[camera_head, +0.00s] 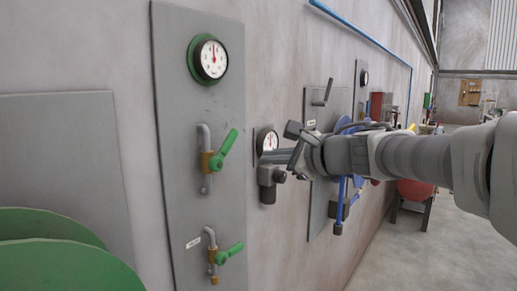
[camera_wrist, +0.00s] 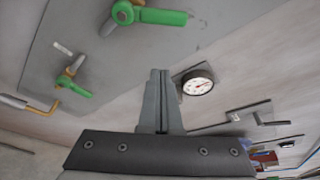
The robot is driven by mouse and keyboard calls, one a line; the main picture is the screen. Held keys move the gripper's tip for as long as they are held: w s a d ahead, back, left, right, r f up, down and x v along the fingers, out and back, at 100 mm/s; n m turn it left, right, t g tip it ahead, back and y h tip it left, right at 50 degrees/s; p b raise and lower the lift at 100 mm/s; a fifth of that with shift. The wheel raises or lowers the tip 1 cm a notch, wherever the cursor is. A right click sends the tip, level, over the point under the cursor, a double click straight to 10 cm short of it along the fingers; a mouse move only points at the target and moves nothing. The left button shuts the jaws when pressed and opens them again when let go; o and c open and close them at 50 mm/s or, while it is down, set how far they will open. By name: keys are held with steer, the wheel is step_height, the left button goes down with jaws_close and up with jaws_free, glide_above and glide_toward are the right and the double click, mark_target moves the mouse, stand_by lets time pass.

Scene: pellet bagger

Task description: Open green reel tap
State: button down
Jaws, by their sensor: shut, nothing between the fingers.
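A grey wall panel (camera_head: 178,95) carries two taps with green handles; I cannot tell which one the task names. The upper tap (camera_head: 225,148) has its handle slanting up to the right from a brass body on a grey pipe. The lower tap (camera_head: 228,254), beside a small white label, has its handle pointing right and slightly up. In the wrist view the upper tap (camera_wrist: 152,16) is at the top and the lower tap (camera_wrist: 74,87) at the left. My gripper (camera_head: 264,157) is shut and empty, right of the upper tap and apart from it; its fingers (camera_wrist: 159,75) show in the wrist view.
Green reel discs (camera_head: 60,265) stand at the lower left. A gauge (camera_head: 212,59) sits above the taps. Another gauge (camera_head: 267,139) is on the wall behind my gripper. A blue hose (camera_head: 352,195) hangs behind my arm.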

mark_target(225, 148)
steer(key=w+a+r+p, duration=0.1)
steer(key=w+a+p, duration=0.1)
steer(key=a, duration=0.4)
steer(key=shift+w+a+p, duration=0.2)
steer(key=shift+w+p, duration=0.2)
steer(key=shift+w, duration=0.45)
steer(key=shift+s+b, duration=0.1)
steer(key=shift+b, duration=0.35)
